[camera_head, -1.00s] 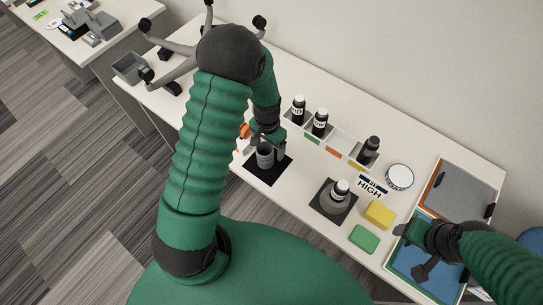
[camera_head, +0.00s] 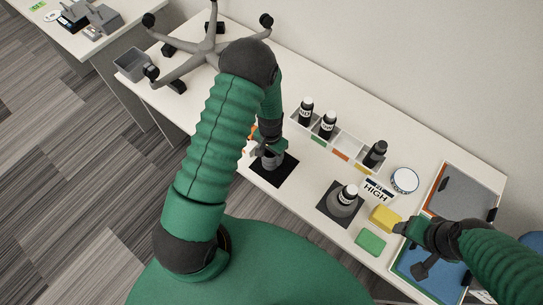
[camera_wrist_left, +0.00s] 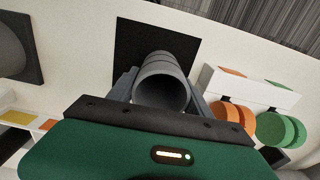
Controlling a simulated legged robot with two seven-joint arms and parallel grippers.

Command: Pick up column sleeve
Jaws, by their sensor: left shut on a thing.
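The column sleeve is a grey hollow cylinder (camera_head: 272,163) at the black square mat (camera_head: 283,174) on the white table. In the left wrist view the sleeve (camera_wrist_left: 163,84) shows its open round end, with the black mat (camera_wrist_left: 135,45) behind it. My left gripper (camera_head: 268,152) is shut on the sleeve, one finger on each side. I cannot tell whether the sleeve touches the mat. My right gripper (camera_head: 411,232) hangs near the blue tray at the right; its jaws are not clear.
A rack (camera_head: 344,143) with dark bottles stands behind. A grey flask with a labelled bottle (camera_head: 345,200) stands on another black mat to the right. A yellow block (camera_head: 385,218), a green block (camera_head: 370,242) and a HIGH sign (camera_head: 377,190) lie nearby. Orange and green discs (camera_wrist_left: 276,129) are close beside.

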